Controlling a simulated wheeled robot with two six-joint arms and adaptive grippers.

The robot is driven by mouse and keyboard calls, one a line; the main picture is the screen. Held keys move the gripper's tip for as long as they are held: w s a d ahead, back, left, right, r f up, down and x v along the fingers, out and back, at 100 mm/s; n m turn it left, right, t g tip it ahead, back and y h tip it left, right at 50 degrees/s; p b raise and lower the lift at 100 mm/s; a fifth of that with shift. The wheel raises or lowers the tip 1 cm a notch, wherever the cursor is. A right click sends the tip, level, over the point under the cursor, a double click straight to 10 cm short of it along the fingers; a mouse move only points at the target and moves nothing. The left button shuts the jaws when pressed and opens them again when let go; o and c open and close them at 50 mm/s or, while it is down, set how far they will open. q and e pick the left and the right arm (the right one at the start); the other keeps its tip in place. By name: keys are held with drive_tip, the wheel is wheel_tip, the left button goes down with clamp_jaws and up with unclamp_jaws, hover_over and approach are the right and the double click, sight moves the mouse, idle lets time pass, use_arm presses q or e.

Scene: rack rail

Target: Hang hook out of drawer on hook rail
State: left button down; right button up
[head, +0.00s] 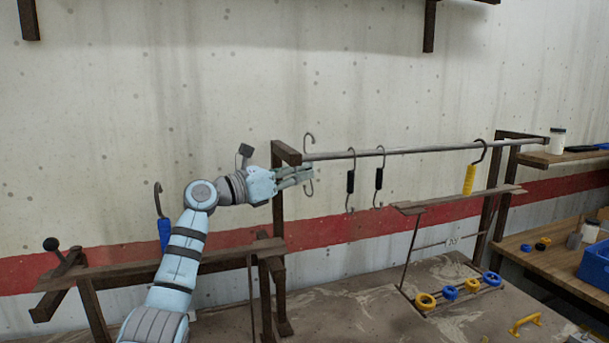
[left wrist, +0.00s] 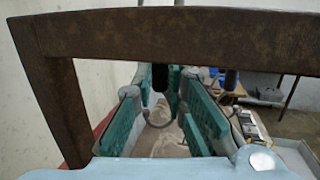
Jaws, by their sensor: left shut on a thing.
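My left gripper (head: 305,174) is shut on a thin metal S-shaped hook (head: 309,138) at the left end of the hook rail (head: 420,149). The hook's upper curve stands above the fingers, close to the rail end, and its lower curve shows below. Its middle is hidden by the fingers. I cannot tell whether it rests on the rail. Two black-sleeved hooks (head: 351,182) (head: 379,178) and a yellow-sleeved hook (head: 469,180) hang along the rail. In the left wrist view a black sleeve (left wrist: 160,77) shows between the fingers. My right gripper is out of view. I see no drawer clearly.
The rail's brown left bracket (head: 286,153) is right beside my gripper and crosses the left wrist view (left wrist: 200,35). A brown shelf (head: 460,201) lies below the rail. A blue bin (head: 595,265) stands at right.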

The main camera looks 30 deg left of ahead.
use_arm(q)
drive_tip(key=s+d+f+b, duration=0.1)
drive_tip(key=s+d+b, duration=0.4)
drive_tip(key=d+b, duration=0.1)
drive_tip(key=shift+d+f+b, duration=0.2)
drive_tip(key=shift+b, duration=0.2)
idle(0.4)
drive_tip(key=c, duration=1.5)
unclamp_jaws()
drive_tip(key=shift+c, duration=0.2)
